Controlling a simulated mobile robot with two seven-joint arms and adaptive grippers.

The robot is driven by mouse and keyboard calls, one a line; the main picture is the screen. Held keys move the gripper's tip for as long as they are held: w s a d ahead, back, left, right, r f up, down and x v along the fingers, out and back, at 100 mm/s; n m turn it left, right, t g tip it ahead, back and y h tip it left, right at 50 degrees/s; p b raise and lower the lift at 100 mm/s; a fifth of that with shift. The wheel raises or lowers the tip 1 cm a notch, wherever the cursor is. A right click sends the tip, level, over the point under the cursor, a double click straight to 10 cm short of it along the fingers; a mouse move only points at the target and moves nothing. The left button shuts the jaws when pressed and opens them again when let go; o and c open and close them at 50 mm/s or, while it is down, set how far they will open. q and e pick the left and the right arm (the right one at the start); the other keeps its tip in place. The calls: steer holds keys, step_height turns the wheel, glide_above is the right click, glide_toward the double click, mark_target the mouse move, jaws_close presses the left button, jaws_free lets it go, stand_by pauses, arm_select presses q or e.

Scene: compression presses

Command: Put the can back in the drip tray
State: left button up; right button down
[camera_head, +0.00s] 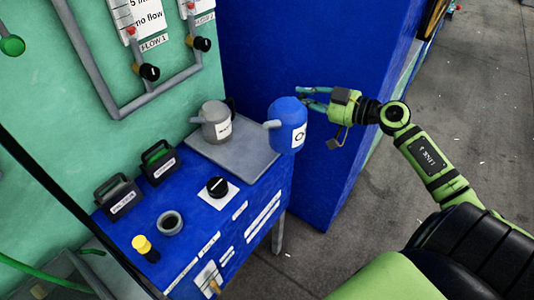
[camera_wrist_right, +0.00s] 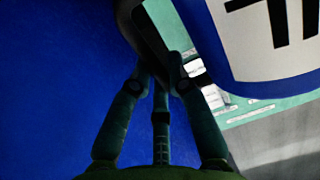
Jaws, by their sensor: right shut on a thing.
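A blue can (camera_head: 286,122) with a white label and a grey spout is held up by my right gripper (camera_head: 306,96), beside the right edge of the grey drip tray (camera_head: 245,165). My right gripper is shut on the can's handle (camera_wrist_right: 146,40), and the can looks close to upright. The can's labelled side fills the upper right of the right wrist view (camera_wrist_right: 262,40). A grey can (camera_head: 215,122) with a label stands on the tray's back left part. The tray's right part is bare. I cannot tell the exact gap between the blue can and the tray. My left gripper is not in view.
The blue bench (camera_head: 205,240) carries a black knob (camera_head: 217,187), two dark-handled boxes (camera_head: 118,195), a grey ring (camera_head: 170,222) and a yellow-topped button (camera_head: 143,246). A tall blue panel (camera_head: 330,50) stands right behind the can. Open floor (camera_head: 480,110) lies to the right.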

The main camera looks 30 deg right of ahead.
steer(key=shift+m+t+h, duration=0.3)
steer(key=shift+m, duration=0.2)
steer(key=w+a+f, duration=0.1)
steer(key=w+f, duration=0.2)
steer(key=w+a+f, duration=0.2)
steer(key=w+f, duration=0.1)
steer(key=w+a+f, duration=0.1)
steer(key=w+f, duration=0.2)
steer(key=shift+w+a+f+b, duration=0.15)
steer(key=shift+a+f+b, duration=0.15)
steer(key=shift+f, duration=0.1)
steer(key=shift+w+f, duration=0.1)
steer(key=shift+f, duration=0.3)
steer(key=shift+f, duration=0.1)
steer(key=c, duration=1.2)
jaws_free()
steer(key=shift+f, duration=0.2)
steer(key=shift+s, duration=0.2)
steer(key=shift+r, duration=0.1)
steer(key=v, duration=1.2)
steer(key=shift+r+b, duration=0.15)
steer(key=shift+b, duration=0.15)
